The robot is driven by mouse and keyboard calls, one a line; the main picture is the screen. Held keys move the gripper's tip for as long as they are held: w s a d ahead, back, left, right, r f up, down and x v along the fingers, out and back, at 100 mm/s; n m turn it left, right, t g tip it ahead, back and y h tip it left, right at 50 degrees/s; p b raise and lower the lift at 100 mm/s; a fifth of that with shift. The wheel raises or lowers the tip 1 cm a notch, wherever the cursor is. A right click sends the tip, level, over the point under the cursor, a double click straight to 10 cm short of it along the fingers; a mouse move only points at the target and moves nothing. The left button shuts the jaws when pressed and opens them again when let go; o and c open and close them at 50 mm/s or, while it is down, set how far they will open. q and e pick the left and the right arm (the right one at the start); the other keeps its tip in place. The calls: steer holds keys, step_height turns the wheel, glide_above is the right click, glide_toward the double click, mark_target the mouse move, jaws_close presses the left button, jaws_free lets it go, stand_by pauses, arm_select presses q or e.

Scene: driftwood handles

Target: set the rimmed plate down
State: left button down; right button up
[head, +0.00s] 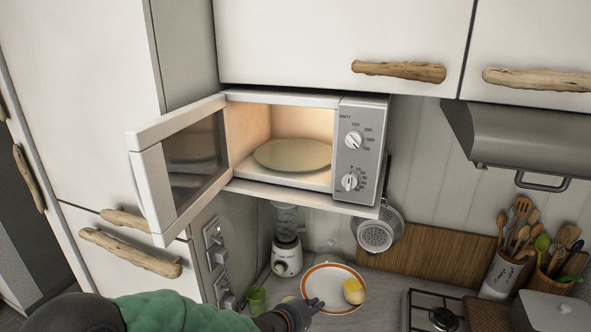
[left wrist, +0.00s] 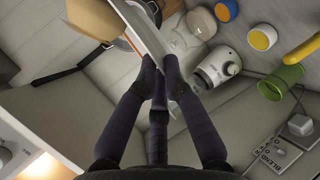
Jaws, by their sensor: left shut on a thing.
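The rimmed plate (head: 319,277) is white with an orange ring and shows at the bottom centre of the head view, in front of the counter. My left gripper (head: 307,308) is shut on its near edge. In the left wrist view the fingers (left wrist: 160,78) close on the plate (left wrist: 147,32), which is seen nearly edge-on. A pale yellow item (head: 354,291) overlaps the plate's right side, and I cannot tell if it rests on it. Whether the plate touches anything below is hidden. My right gripper is out of view.
The lit microwave (head: 362,150) stands open on a shelf, its door (head: 150,190) swung left and a round turntable (head: 293,154) inside. A blender (head: 287,254) and green glass (head: 257,299) stand left of the plate. The hob (head: 432,318) and utensil pots (head: 503,272) are right.

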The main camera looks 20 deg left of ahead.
arm_select(q)
step_height(320, 180, up, 3)
steer(key=shift+f+p, duration=0.1)
steer(key=shift+p, duration=0.85)
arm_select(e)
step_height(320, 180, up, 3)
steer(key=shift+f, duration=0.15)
